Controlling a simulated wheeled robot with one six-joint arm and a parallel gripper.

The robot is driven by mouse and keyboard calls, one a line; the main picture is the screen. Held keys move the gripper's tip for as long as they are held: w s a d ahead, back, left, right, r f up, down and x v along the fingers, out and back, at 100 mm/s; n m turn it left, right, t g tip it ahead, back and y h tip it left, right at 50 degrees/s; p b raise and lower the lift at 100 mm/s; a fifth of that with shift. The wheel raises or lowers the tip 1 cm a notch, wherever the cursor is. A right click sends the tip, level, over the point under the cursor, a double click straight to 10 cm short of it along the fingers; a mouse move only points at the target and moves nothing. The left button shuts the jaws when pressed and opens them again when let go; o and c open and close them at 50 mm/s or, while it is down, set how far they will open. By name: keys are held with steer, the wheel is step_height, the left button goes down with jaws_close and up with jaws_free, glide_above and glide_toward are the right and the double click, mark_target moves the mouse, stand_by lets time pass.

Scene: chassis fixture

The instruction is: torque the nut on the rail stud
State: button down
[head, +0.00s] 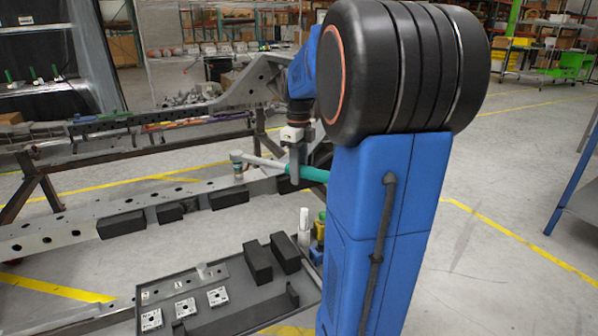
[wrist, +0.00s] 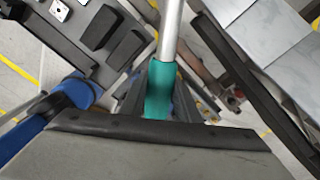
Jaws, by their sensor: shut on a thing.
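My gripper (head: 296,172) is shut on the teal handle of a torque wrench (head: 265,162). The wrench lies roughly level, its grey shaft reaching left to the head and socket over the near chassis rail (head: 70,230). The wrist view shows the teal grip (wrist: 159,92) between my gripper's fingers (wrist: 157,100), with the shaft running up out of the picture. The nut and stud are not distinct; the wrench head is over that part of the rail. I cannot tell whether the socket sits fully on a nut.
A dark tray (head: 215,318) in front of the rail holds black blocks, a metal plate and white-faced square pieces. Small bottles (head: 304,222) stand at its right. Black blocks (head: 121,224) sit along the rail's side. A raised far rail (head: 215,100) lies behind. Open floor lies at right.

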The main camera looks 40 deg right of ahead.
steer(key=shift+r, duration=1.1)
stand_by(0.6)
